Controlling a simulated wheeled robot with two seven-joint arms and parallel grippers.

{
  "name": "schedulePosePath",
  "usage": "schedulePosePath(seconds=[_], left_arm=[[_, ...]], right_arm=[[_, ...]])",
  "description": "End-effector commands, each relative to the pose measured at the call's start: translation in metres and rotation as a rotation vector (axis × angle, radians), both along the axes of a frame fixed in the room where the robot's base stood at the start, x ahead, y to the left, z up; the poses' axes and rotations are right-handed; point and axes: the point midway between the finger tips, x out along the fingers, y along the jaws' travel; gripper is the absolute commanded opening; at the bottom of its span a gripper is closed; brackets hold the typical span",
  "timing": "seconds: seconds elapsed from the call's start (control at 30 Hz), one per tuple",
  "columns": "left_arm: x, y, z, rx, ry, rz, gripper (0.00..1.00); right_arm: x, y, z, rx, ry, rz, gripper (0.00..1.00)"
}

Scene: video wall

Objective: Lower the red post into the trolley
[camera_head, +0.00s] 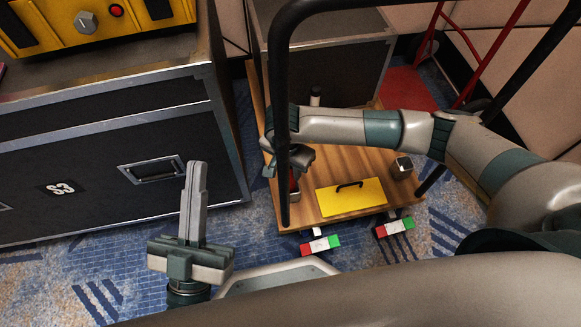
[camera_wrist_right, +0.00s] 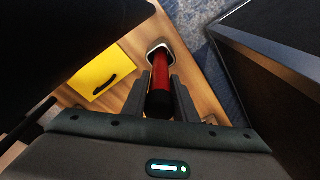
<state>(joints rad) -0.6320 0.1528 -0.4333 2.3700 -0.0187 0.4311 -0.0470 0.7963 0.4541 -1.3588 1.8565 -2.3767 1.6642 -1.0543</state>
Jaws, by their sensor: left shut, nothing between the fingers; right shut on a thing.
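The red post (camera_wrist_right: 161,75) has a black near end and stands between the fingers of my right gripper (camera_wrist_right: 162,92), which is shut on it. In the head view a little of the post (camera_head: 294,183) shows below my right gripper (camera_head: 292,163). The trolley (camera_head: 320,215) has a wooden deck. My left gripper (camera_head: 197,168) is shut and empty, in front of the black case, away from the trolley.
A yellow plate (camera_head: 340,203) with a black handle lies on the deck. Another metal socket (camera_head: 403,167) is at the right. The trolley's black tube frame (camera_head: 281,130) rises beside my right gripper. A black case (camera_head: 90,165) stands left; a grey-topped case (camera_head: 335,50) is behind.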

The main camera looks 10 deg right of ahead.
Motion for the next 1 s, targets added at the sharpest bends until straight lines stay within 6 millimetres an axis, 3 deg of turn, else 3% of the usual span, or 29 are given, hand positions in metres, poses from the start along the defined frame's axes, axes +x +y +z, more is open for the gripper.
schedulePosePath(seconds=[0.47, 0.5, 0.57, 0.77, 0.8, 0.87, 1.0], left_arm=[[0.0000, 0.0000, -0.0028, 0.000, 0.000, 0.000, 0.00], [0.0000, 0.0000, -0.0028, 0.000, 0.000, 0.000, 0.00], [0.0000, 0.0000, -0.0028, 0.000, 0.000, 0.000, 0.00], [-0.0001, 0.0000, -0.0028, 0.000, 0.000, 0.000, 0.00], [0.0000, 0.0000, -0.0029, 0.000, 0.000, 0.000, 0.00], [0.0000, 0.0000, -0.0029, 0.000, 0.000, 0.000, 0.00], [0.0000, 0.0000, -0.0029, 0.000, 0.000, 0.000, 0.00]], right_arm=[[0.0004, 0.0000, -0.0027, 0.001, -0.001, 0.000, 0.00], [0.0004, 0.0000, -0.0027, 0.001, -0.001, 0.000, 0.30], [0.0004, 0.0000, -0.0027, 0.001, -0.001, 0.000, 0.45], [0.0002, 0.0000, -0.0029, 0.000, 0.000, 0.000, 0.47], [-0.0002, -0.0002, -0.0035, -0.001, 0.001, 0.000, 0.50], [-0.0002, -0.0002, -0.0035, -0.001, 0.001, 0.000, 0.64], [-0.0001, -0.0001, -0.0034, -0.001, 0.001, 0.000, 0.66]])
